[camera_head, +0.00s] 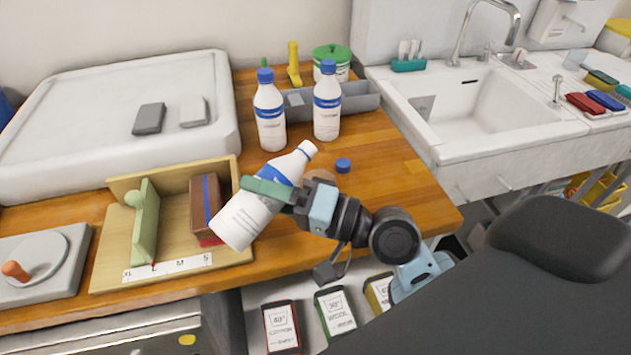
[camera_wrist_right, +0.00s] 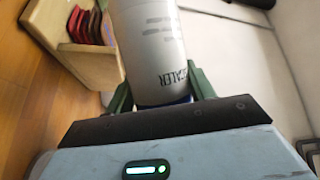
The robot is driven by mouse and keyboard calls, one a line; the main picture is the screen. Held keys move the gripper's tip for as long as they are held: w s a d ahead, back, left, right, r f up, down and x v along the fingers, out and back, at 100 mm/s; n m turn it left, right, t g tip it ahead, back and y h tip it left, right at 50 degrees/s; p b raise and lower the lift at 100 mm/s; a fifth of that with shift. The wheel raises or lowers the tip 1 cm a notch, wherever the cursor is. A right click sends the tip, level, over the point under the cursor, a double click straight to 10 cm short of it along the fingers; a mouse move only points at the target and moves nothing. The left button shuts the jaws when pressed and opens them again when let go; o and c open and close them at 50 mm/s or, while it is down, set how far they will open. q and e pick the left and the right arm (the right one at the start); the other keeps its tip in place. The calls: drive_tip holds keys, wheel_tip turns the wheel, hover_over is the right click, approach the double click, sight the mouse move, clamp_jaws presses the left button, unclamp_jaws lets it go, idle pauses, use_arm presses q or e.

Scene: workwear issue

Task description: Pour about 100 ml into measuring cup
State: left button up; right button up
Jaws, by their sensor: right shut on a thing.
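My right gripper (camera_head: 268,190) is shut around the middle of a white bottle (camera_head: 244,219) with a blue label. The bottle is tilted, its uncapped white neck pointing up and to the right, above the wooden worktop. In the right wrist view the bottle (camera_wrist_right: 150,45) stands between the two green fingers, with part of its lettering showing. A loose blue cap (camera_head: 343,165) lies on the worktop right of the bottle neck. I cannot pick out the measuring cup with certainty; a clear cup-like vessel (camera_head: 575,58) stands far off beyond the sink. My left gripper is not in view.
The sink (camera_head: 490,110) is at right. Bare worktop (camera_head: 395,165) lies right of the cap.

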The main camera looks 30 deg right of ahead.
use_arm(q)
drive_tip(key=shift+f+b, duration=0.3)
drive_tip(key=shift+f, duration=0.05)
use_arm(e)
drive_tip(key=shift+d+f+m+t, duration=0.15)
drive_tip(key=shift+f+m+t, duration=0.15)
drive_tip(key=shift+m, duration=0.1)
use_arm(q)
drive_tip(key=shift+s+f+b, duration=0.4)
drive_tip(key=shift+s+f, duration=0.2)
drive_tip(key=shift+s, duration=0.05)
use_arm(e)
drive_tip(key=shift+w+d+f+m, duration=0.1)
drive_tip(key=shift+d+f+m, duration=0.05)
drive_tip(key=shift+f+m, duration=0.2)
drive_tip(key=shift+m+t, duration=0.3)
drive_tip(key=shift+m, duration=0.05)
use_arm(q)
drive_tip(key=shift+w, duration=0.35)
use_arm(e)
drive_tip(key=shift+a+m, duration=0.3)
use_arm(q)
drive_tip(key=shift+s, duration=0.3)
use_arm(e)
drive_tip(key=shift+s+a, duration=0.35)
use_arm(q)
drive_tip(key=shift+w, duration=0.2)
use_arm(e)
drive_tip(key=shift+a+m+t, duration=0.15)
drive_tip(key=shift+m+t, duration=0.15)
